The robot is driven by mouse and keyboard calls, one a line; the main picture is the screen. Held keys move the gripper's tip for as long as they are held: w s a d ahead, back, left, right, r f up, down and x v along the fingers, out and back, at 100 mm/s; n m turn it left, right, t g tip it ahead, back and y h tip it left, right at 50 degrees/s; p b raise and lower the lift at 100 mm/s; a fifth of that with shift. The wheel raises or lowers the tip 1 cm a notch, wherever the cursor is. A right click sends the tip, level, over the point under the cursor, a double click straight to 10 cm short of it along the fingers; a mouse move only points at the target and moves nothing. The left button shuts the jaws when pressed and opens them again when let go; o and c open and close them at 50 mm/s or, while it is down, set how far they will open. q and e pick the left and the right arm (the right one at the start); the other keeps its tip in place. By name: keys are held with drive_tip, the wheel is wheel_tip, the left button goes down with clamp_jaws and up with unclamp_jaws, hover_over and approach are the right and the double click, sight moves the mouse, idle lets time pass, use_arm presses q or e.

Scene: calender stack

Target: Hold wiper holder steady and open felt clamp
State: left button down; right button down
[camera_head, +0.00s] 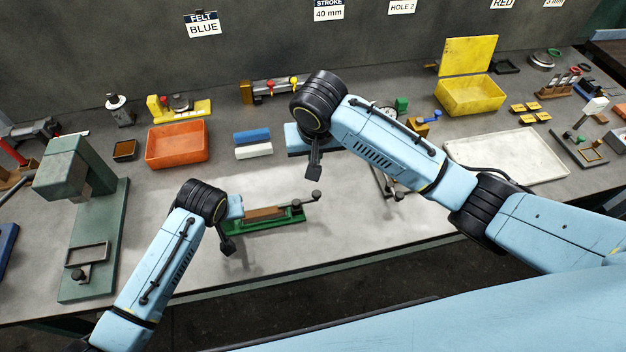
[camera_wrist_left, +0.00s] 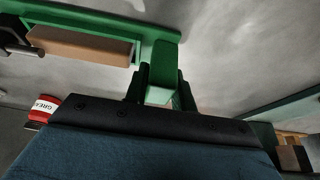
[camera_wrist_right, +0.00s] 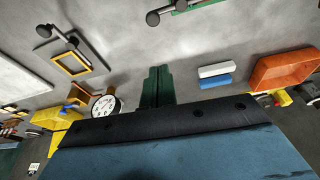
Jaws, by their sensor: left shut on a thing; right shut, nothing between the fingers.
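The green wiper holder (camera_head: 290,219) lies on the bench with a brown felt strip (camera_head: 264,213) along it. A lever with a dark knob (camera_head: 316,195) sticks out at its right end; I take it for the felt clamp. My left gripper (camera_head: 229,246) is shut on the holder's left end; the left wrist view shows the fingers (camera_wrist_left: 160,92) around a green end piece. My right gripper (camera_head: 313,171) is shut and empty above the bench, just behind the knob and apart from it. The right wrist view shows its closed fingers (camera_wrist_right: 157,86) and the knob (camera_wrist_right: 152,18) ahead.
A blue felt strip (camera_head: 252,135) and a white one (camera_head: 254,151) lie behind the holder. An orange bin (camera_head: 177,145) and a green press (camera_head: 115,240) stand left. A white tray (camera_head: 510,157) lies right. A wall sign reads FELT BLUE (camera_head: 204,24).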

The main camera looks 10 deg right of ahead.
drive_tip(key=shift+w+d+r+m+t, duration=0.25)
drive_tip(key=shift+r+m+t, duration=0.05)
drive_tip(key=shift+m+t, duration=0.2)
drive_tip(key=shift+f, duration=0.1)
drive_tip(key=f, duration=0.6)
drive_tip(key=w+f, duration=0.1)
drive_tip(key=f, duration=0.2)
drive_tip(key=shift+d+f, duration=0.1)
drive_tip(key=shift+f, duration=0.3)
drive_tip(key=shift+s+f, duration=0.1)
drive_tip(key=shift+s, duration=0.65)
